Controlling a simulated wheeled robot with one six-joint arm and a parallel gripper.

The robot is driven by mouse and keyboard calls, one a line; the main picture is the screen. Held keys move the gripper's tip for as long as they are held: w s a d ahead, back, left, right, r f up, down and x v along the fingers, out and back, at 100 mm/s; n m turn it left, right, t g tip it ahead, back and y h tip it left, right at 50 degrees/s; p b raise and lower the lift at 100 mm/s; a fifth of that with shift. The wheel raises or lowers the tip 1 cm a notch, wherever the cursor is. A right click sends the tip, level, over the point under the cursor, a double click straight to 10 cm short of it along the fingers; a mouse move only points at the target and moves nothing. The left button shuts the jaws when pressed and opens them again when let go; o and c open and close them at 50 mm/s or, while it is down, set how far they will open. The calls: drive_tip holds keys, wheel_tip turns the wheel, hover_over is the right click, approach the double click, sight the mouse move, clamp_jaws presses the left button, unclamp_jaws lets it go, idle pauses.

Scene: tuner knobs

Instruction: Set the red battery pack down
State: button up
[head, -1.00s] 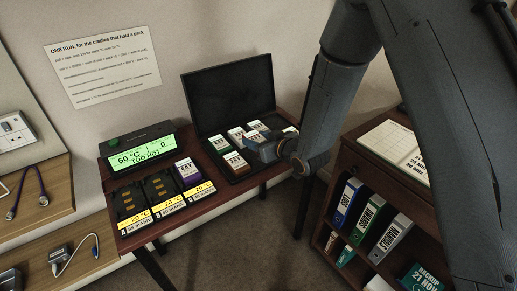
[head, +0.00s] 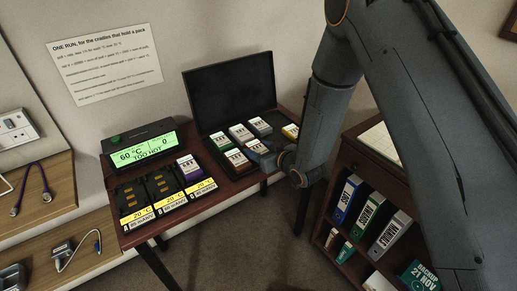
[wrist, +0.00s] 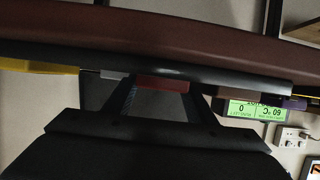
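The red battery pack (wrist: 162,84) shows as a red strip between the two fingers of my gripper (wrist: 163,96) in the wrist view, with no clear gap at either side. The fingertips are partly hidden by a dark rim. In the head view my gripper (head: 268,158) is low at the front of the open black case (head: 229,91). A white-topped pack (head: 257,146) is right at the fingers, with its lower part hidden. Whether the red pack touches the case floor cannot be seen.
Several other packs stand in the case, including a green one (head: 217,141) and a yellow one (head: 290,131). A purple pack (head: 188,167) sits in the right cradle. Two cradles (head: 132,194) look empty. The display (head: 143,153) reads 60 °C, TOO HOT.

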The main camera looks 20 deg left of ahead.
drive_tip(key=shift+r, duration=0.15)
drive_tip(key=shift+s+d+r, duration=0.1)
drive_tip(key=shift+s+d, duration=0.05)
drive_tip(key=b+v, duration=0.1)
drive_tip(key=v, duration=1.1)
drive_tip(key=d+r+m+g+h, duration=0.3)
drive_tip(key=d+h, duration=0.5)
drive_tip(key=d, duration=1)
drive_tip(key=s+d+r+m+g+h, duration=0.1)
drive_tip(key=s+d+r+m+g, duration=0.2)
drive_tip(key=s+d, duration=0.2)
drive_tip(key=s+d+r+m+g+h, duration=0.1)
drive_tip(key=s+d, duration=0.5)
drive_tip(key=s, duration=0.6)
drive_tip(key=r+m+g, duration=0.1)
drive_tip(key=m, duration=0.1)
drive_tip(key=shift+s+r+m+g, duration=0.15)
drive_tip(key=shift+r+m+g, duration=0.2)
drive_tip(key=shift+m+g, duration=0.05)
drive_tip(key=shift+d, duration=0.1)
